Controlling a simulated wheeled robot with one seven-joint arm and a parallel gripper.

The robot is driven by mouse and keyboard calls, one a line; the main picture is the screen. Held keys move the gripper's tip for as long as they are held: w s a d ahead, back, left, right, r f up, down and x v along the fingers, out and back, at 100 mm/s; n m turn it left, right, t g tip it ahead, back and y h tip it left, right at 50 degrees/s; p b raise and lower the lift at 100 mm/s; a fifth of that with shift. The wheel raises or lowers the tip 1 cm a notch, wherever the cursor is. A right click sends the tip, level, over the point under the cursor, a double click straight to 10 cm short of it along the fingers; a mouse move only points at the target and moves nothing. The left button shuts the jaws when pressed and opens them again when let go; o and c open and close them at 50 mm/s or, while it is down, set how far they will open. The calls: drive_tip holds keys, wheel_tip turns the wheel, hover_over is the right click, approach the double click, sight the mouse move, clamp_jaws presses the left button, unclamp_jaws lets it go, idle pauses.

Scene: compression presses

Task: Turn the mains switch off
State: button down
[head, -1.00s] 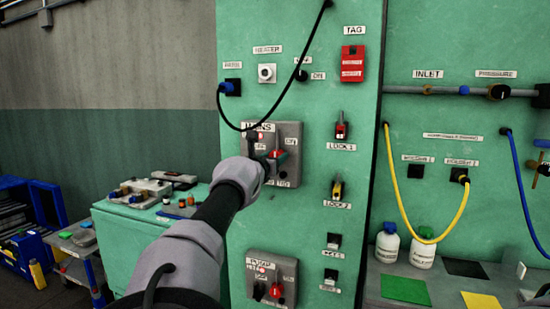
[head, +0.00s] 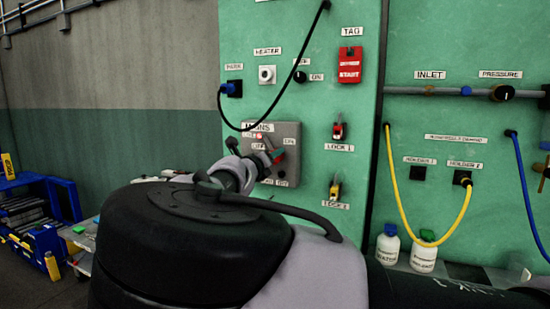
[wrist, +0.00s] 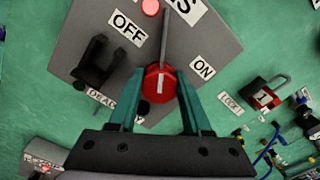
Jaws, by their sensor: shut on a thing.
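The mains switch is a red round knob (wrist: 160,88) with a white mark, on a grey box in the wrist view. The mark points up the picture, between the OFF label (wrist: 130,28) and the ON label (wrist: 203,66). A thin grey bar stands above the knob. My gripper (wrist: 159,76) is shut on the knob, one teal finger on each side. In the head view the grey mains box (head: 289,133) is partly covered by my wrist. A red lamp (wrist: 150,7) on the box looks lit. A black hasp (wrist: 95,62) sits left of the knob.
Red LOCK 1 (head: 338,130) and yellow LOCK 2 (head: 335,189) hang right of the mains box. A black cable (head: 290,80) loops above it to a blue plug. A red tag (head: 350,65) is higher up. My arm hides the lower panel.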

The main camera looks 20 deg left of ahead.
drive_tip(key=n, duration=0.5)
drive_tip(key=shift+a+f+n, duration=0.1)
drive_tip(key=shift+n, duration=0.2)
drive_tip(key=n, duration=0.5)
drive_tip(key=shift+f, duration=0.1)
drive_tip(key=shift+n, duration=0.3)
drive_tip(key=shift+c, duration=1.7)
unclamp_jaws()
drive_tip(key=s, duration=1)
drive_tip(key=shift+s+a, duration=0.4)
